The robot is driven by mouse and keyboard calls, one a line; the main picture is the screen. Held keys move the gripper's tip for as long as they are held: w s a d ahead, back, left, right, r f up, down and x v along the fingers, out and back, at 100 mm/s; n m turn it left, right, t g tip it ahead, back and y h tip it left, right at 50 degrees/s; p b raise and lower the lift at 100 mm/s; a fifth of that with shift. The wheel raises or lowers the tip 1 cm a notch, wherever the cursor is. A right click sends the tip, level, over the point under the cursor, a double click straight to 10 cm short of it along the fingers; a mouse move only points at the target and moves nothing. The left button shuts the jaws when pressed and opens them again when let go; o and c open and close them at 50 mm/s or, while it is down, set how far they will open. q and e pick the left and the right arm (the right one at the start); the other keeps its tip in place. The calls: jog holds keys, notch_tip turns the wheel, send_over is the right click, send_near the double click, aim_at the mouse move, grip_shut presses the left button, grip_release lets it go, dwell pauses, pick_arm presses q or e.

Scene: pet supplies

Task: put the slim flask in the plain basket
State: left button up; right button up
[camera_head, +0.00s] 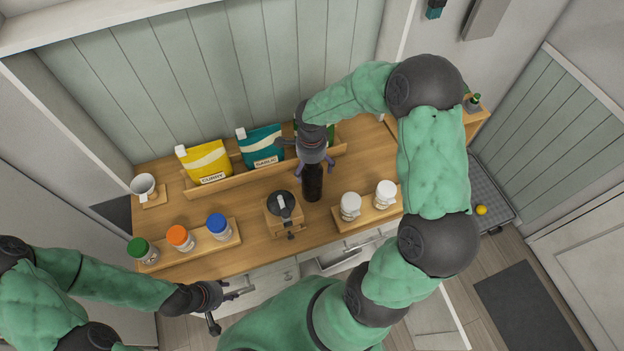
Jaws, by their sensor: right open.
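A slim dark bottle (313,188), which looks like the slim flask, stands upright on the wooden counter near its middle. My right gripper (315,163) is open at the top of the bottle, with its fingers at either side. The gripper hides the bottle's top, and I cannot tell whether the fingers touch it. My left gripper (229,308) is open and empty, low in front of the counter's front edge. I cannot make out a plain basket in this view.
The counter (255,240) holds a grinder (283,206), two white jars (350,206), several colour-lidded jars (180,238), a white cup (143,185) and pouches (206,163) in a rack. A drawer (337,259) stands open in front. A grey tray (487,187) lies right.

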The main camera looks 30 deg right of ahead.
jog(key=c, duration=1.8)
